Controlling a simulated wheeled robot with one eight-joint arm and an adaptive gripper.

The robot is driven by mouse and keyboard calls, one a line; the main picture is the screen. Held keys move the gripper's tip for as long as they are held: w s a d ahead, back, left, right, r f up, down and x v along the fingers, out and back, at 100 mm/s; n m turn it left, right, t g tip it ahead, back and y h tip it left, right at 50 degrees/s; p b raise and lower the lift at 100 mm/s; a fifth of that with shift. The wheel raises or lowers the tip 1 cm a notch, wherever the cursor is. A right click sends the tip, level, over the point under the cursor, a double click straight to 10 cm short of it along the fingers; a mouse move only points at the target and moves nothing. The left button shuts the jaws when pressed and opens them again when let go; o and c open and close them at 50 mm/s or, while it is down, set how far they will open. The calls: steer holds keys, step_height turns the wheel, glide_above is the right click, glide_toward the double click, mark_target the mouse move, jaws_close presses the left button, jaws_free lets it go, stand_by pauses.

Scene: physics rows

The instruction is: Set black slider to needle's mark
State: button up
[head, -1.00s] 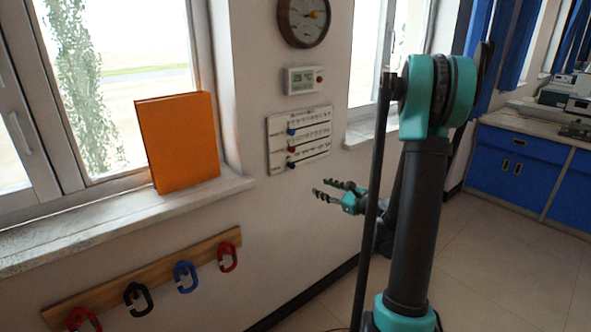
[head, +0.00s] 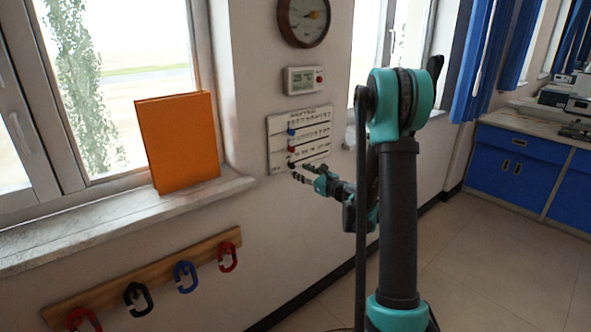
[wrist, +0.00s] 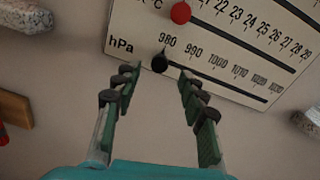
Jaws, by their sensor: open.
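A white board (head: 318,117) with three slots hangs on the wall; the lowest slot has an hPa scale. The black slider (wrist: 159,62) sits at that slot's left end, by the 980 mark, in the wrist view. My gripper (wrist: 157,78) is open, its fingertips on either side below the black slider, holding nothing. In the head view my gripper (head: 293,171) is at the board's lower left and crowds the black slider there. A round wooden-rimmed dial (head: 303,20) hangs above; its needle's reading is too small to tell.
The red slider (wrist: 181,12) is just above the black one; the blue slider (head: 291,132) is higher. A small digital display (head: 304,79) hangs above the board. An orange book (head: 178,142) stands on the sill at left.

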mark_target(293, 167)
steer(key=shift+x, duration=1.95)
steer(key=shift+c, duration=0.4)
jaws_close()
